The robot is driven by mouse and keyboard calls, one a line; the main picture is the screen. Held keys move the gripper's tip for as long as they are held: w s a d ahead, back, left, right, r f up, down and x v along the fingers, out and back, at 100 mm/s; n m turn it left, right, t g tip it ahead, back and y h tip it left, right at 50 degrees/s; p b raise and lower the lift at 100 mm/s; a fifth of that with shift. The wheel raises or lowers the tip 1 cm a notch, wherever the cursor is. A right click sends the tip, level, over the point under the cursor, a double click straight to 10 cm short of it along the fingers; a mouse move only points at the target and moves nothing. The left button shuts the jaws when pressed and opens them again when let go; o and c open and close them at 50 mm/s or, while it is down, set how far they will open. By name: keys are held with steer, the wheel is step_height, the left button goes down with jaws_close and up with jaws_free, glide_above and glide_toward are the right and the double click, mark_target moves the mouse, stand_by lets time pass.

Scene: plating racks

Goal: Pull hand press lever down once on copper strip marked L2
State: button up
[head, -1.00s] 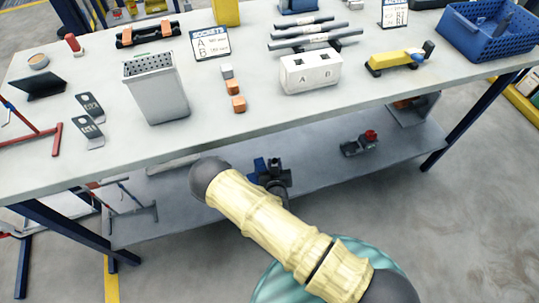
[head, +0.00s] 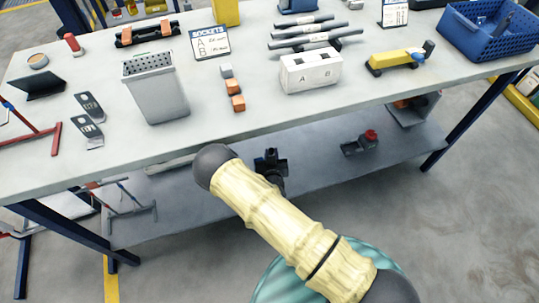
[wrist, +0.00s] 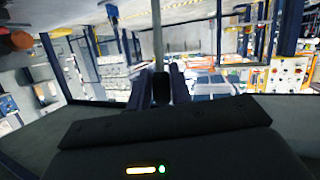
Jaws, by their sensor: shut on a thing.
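My gripper shows in the wrist view (wrist: 161,88) with its two blue-grey fingers closed around a dark knob-like piece (wrist: 160,85). A thin grey rod (wrist: 157,38) stands in line above that piece. I cannot tell whether this is the press lever. In the head view my gripper (head: 270,158) is small and dark, partly hidden behind my arm, in front of the bench's lower shelf. Two dark flat marked pieces (head: 89,105) lie at the left of the bench top; their marks are too small to read. I cannot make out the hand press or a copper strip marked L2.
The bench top (head: 200,130) holds a grey perforated bin (head: 155,88), a white A/B block (head: 311,72), small orange cubes (head: 236,102), a yellow tool (head: 394,61) and a blue crate (head: 486,30). A red-knobbed device (head: 361,143) sits on the lower shelf.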

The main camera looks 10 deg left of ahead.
steer(key=shift+w+d+r, duration=0.2)
steer(key=shift+w+d, duration=0.05)
steer(key=shift+d, duration=0.05)
steer(key=shift+w+a+r+b, duration=0.15)
steer(key=shift+w+a, duration=0.1)
steer(key=shift+w, duration=0.15)
steer(key=shift+w+a+f+b, duration=0.15)
steer(key=shift+w+a, duration=0.1)
steer(key=shift+w, duration=0.15)
steer(key=shift+r, duration=0.1)
steer(key=o, duration=1)
steer(key=shift+s+a, duration=0.1)
steer(key=shift+s, duration=0.1)
